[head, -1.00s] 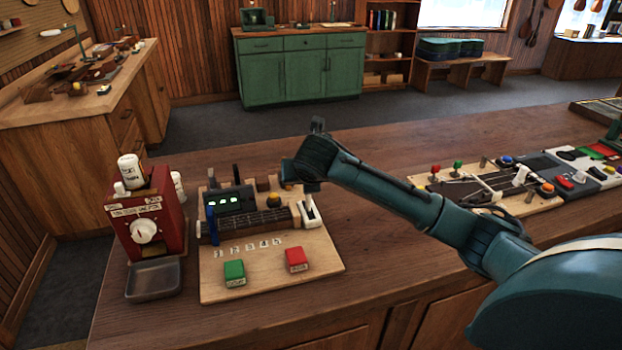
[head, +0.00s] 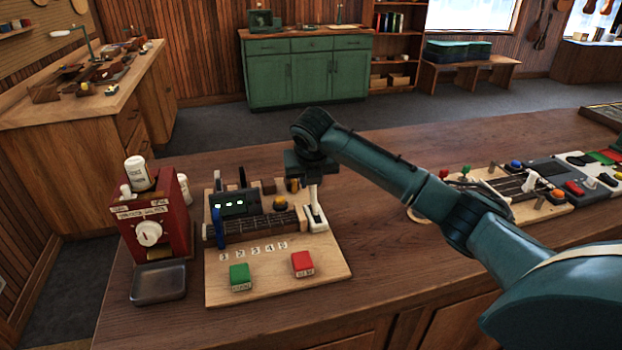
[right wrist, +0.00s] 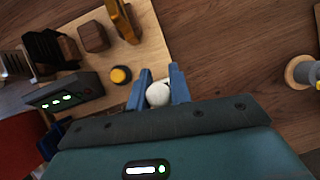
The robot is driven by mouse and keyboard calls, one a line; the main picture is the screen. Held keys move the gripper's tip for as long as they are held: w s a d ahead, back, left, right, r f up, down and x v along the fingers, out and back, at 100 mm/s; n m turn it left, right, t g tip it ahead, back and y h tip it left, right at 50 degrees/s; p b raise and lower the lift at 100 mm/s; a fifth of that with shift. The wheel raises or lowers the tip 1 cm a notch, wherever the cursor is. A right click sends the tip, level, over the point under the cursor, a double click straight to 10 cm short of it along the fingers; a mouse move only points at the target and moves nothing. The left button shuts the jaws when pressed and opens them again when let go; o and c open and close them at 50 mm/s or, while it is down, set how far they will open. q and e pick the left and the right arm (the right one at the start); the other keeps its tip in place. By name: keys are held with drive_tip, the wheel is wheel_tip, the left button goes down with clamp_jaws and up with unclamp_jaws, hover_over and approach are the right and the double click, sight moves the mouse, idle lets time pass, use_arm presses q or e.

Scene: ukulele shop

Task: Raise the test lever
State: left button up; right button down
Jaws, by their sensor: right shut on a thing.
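The test board (head: 325,272) is a light wooden panel on the bench. Its white test lever (head: 315,207) stands near upright in a white base at the board's right edge. My right gripper (head: 313,181) reaches down over the lever's top, which it hides in the head view. In the right wrist view, the lever's round white knob (right wrist: 158,94) sits between the blue fingers of my right gripper (right wrist: 158,84), which are shut on it. My left gripper is in neither view.
The board carries a dark display box (head: 236,204) with green lights, a yellow button (head: 280,203), a green button (head: 240,276) and a red button (head: 302,264). A red dispenser (head: 150,215) with a grey tray (head: 158,282) stands left. Other switch panels (head: 520,190) lie right.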

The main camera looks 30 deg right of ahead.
drive_tip(key=c, duration=1.3)
unclamp_jaws()
drive_tip(key=b+v, duration=0.1)
drive_tip(key=v, duration=1.2)
drive_tip(key=shift+r, duration=0.1)
